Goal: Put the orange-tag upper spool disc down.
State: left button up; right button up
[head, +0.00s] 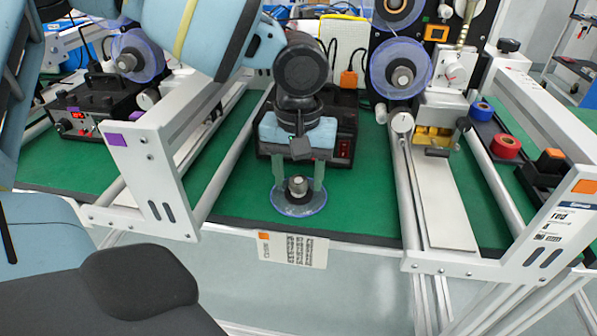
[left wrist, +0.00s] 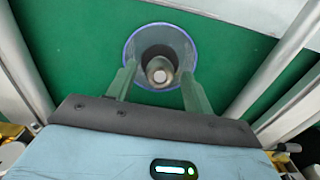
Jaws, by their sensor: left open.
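A clear spool disc (head: 308,210) with a blue rim and a metal hub lies flat on the green bench mat, near its front edge. It also shows in the left wrist view (left wrist: 140,43). I take it as the upper spool disc; no tag is readable on it. My left gripper (head: 299,186) points down over the disc. Its two greenish fingers stand apart on either side of the hub, with visible gaps to it in the left wrist view (left wrist: 159,72). The gripper is open and holds nothing. My right gripper is not in view.
A coder at the back right carries clear discs (head: 380,70) and an orange tag (head: 437,32). A black box (head: 344,128) stands behind the gripper. White frame rails (head: 150,165) flank the mat. A card with an orange square (head: 295,250) hangs at the front edge.

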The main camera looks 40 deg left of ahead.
aim_at(298, 179)
pick_arm(q)
jog(key=shift+r, duration=0.1)
notch_tip(298, 179, up, 12)
jog(key=p, duration=0.2)
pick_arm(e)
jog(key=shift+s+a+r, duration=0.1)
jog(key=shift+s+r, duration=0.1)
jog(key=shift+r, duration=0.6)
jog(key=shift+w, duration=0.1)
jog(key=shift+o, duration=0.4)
